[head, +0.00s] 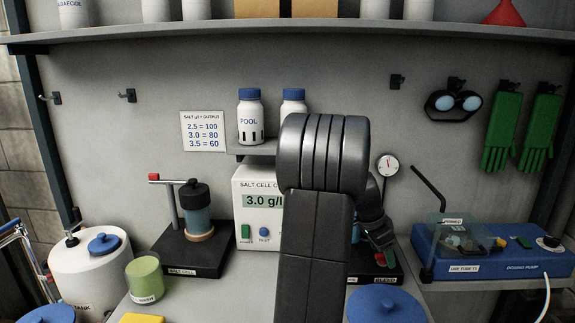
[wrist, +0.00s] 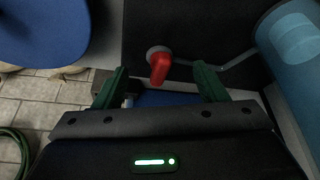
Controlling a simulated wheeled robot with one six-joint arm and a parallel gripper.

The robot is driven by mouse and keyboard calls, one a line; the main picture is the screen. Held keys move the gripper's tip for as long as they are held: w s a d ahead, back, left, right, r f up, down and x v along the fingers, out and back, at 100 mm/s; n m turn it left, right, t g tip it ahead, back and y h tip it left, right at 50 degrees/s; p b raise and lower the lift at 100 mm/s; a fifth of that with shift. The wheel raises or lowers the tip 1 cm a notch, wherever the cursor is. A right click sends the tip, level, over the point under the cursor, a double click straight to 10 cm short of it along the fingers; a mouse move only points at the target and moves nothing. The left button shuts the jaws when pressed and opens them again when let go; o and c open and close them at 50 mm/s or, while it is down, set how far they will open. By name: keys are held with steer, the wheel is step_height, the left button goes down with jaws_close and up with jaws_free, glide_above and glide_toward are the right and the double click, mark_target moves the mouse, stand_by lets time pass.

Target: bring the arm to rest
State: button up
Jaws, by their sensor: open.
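My gripper (wrist: 162,78) shows in the wrist view with its two green fingers apart and nothing held between them. A red handle (wrist: 160,68) shows beyond the gap between the fingers; I cannot tell how far off it is. In the head view my arm rises through the middle, bent at a thick grey joint. My gripper (head: 382,243) is partly hidden behind my arm, above the black base labelled BLEED (head: 392,277). A bit of red shows below it there.
The salt control box (head: 262,178) is partly hidden by my arm. The salt cell stand (head: 192,255) is to its left. A blue dosing pump (head: 488,262) stands at right. A blue lid (head: 385,305) is at the front. A shelf (head: 200,38) runs across the top.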

steer(key=shift+w+m+g+p, duration=0.15)
steer(key=shift+m+g+p, duration=0.35)
steer(key=shift+m, duration=0.7)
steer(key=shift+a+r, duration=0.15)
steer(key=shift+r, duration=0.25)
